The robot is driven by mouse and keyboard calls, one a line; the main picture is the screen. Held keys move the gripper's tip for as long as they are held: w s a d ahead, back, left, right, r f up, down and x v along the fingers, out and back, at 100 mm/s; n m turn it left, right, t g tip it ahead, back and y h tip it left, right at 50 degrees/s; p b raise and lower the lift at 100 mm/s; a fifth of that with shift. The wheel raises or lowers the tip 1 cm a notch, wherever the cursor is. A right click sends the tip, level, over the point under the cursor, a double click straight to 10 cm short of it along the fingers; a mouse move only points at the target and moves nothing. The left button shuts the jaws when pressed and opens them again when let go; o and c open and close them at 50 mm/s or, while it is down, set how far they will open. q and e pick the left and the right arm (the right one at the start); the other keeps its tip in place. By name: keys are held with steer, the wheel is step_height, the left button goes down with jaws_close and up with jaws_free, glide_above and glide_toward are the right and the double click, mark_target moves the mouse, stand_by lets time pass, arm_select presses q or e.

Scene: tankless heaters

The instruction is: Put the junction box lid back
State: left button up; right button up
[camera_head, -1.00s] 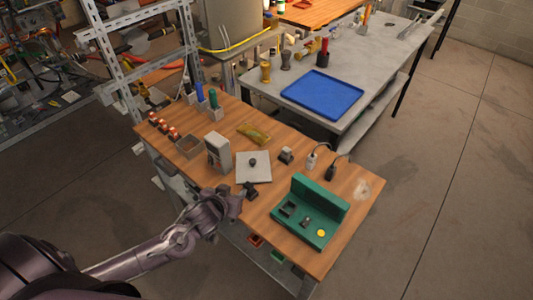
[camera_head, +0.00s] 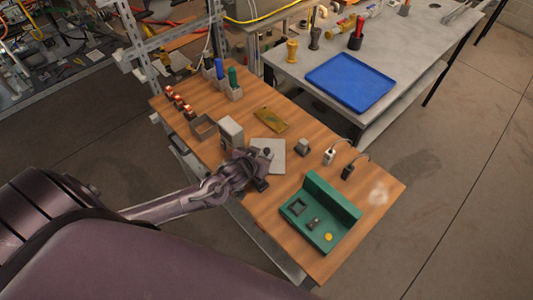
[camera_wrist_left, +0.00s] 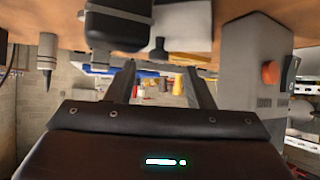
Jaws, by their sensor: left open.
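A pale square plate (camera_head: 275,153) lies flat on the wooden table and may be the lid; I cannot tell for sure. My left gripper (camera_head: 263,169) is over its near edge and hides part of it. In the left wrist view, which looks upside down, the two fingers (camera_wrist_left: 161,78) are apart with nothing between them. The pale plate (camera_wrist_left: 185,25) and a dark knob (camera_wrist_left: 158,50) show beyond them. A grey upright box (camera_head: 231,131) stands just left of the plate; it also shows in the wrist view (camera_wrist_left: 250,70). My right gripper is not in view.
A green fixture (camera_head: 340,203) stands right of the gripper. A small grey block (camera_head: 303,146), two cabled plugs (camera_head: 330,156) and a yellowish piece (camera_head: 270,119) lie farther back. A blue tray (camera_head: 350,82) is on the grey table behind.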

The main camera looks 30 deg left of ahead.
mark_target(267, 154)
arm_select(q)
steer(key=shift+x, duration=1.45)
steer(key=shift+d, duration=0.1)
jaws_close()
